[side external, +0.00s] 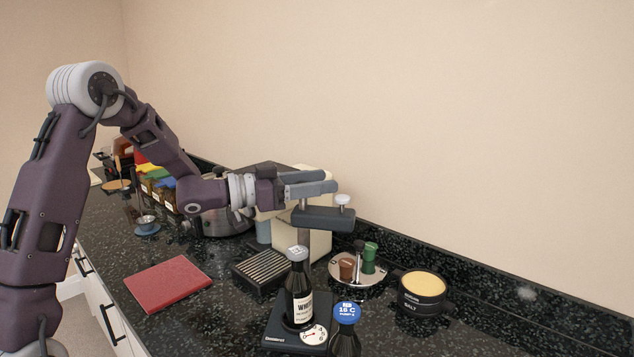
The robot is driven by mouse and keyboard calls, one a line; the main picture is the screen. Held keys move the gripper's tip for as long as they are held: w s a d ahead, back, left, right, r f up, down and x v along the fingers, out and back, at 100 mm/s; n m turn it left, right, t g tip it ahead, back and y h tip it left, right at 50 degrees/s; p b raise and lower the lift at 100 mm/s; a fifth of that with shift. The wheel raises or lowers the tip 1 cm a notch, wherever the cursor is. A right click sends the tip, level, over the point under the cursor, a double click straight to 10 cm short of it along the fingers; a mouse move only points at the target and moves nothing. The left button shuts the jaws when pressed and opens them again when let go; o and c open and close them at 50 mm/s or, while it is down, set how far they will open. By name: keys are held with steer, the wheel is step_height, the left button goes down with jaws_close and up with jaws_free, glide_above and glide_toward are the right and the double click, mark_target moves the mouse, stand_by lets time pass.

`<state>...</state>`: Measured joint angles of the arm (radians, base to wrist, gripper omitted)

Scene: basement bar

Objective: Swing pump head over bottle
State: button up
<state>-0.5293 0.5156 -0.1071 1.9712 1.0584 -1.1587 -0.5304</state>
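A dark bottle (299,297) with a white label and a pale cap stands upright on a black scale-like base (283,334) with a round dial. A dark grey horizontal arm, which looks like the pump head (322,218), sticks out from a cream-coloured machine (317,245) behind the bottle. It carries a pale knob (343,200) near its right end. It appears above and behind the bottle, not clearly over it. My gripper (331,184) points right, with its grey fingertips close to the knob. I cannot tell whether they touch it or how far apart they are.
A dark bottle with a blue top (347,313) stands front right. A round tray (336,277) with small cups and a black salt pot (423,293) are to the right. A slatted drip tray (262,269) lies left of the bottle. A red book (168,283) lies further left.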

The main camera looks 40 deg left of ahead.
steer(key=shift+s+a, duration=0.1)
steer(key=v, duration=0.7)
